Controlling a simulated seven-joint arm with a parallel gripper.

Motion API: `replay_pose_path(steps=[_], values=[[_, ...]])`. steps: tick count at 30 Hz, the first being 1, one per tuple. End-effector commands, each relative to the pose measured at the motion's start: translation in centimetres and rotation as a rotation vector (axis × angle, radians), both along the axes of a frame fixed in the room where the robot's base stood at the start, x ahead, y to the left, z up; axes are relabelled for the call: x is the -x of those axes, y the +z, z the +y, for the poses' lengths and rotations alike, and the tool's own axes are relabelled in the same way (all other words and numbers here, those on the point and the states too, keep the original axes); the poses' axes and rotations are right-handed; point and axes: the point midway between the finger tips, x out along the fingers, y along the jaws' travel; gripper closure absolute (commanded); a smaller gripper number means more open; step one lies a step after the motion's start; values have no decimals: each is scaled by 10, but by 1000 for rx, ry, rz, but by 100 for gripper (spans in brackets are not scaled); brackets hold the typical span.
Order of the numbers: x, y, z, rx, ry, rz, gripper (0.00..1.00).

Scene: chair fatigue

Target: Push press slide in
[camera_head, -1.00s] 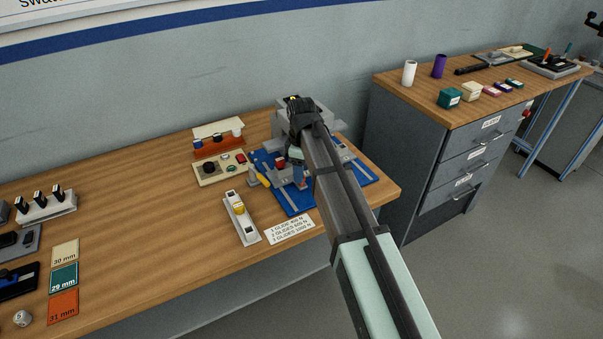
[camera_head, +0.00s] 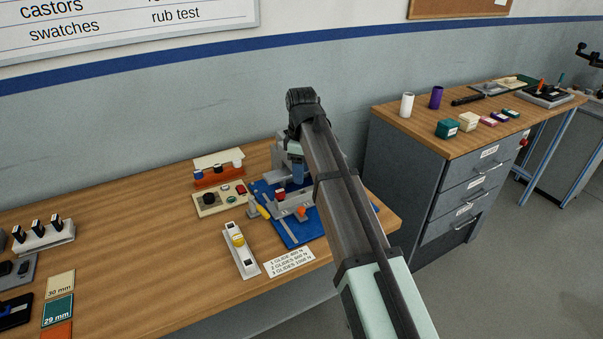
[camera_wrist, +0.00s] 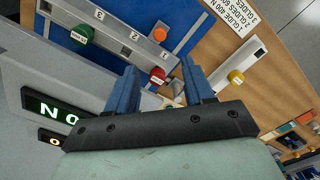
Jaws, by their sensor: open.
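The press stands on a blue base plate (camera_head: 287,232) at the right end of the bench, largely hidden by my arm. In the wrist view a grey rail with number marks (camera_wrist: 118,42) crosses the blue plate (camera_wrist: 195,20). It carries a green knob (camera_wrist: 82,34) and a red knob (camera_wrist: 157,75); an orange knob (camera_wrist: 159,34) is beside it. Which part is the slide, I cannot tell. My gripper (camera_wrist: 160,68) is open and empty, its blue fingers on either side of the red knob in the picture; contact is unclear. In the head view its fingers (camera_head: 299,173) are above the plate.
A white fixture with a yellow knob (camera_head: 238,240) and a printed load card (camera_head: 289,262) lie in front of the press. A button box (camera_head: 220,198) stands left of it. Bare bench (camera_head: 130,240) lies further left. A drawer cabinet (camera_head: 425,170) stands to the right.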

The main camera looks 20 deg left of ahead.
Motion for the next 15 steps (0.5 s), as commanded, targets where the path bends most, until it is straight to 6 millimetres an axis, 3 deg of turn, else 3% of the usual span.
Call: replay_pose_path(steps=[10, 15], values=[[4, 0, 7, 0, 10, 0, 48], [27, -1, 24, -1, 47, -2, 48]])
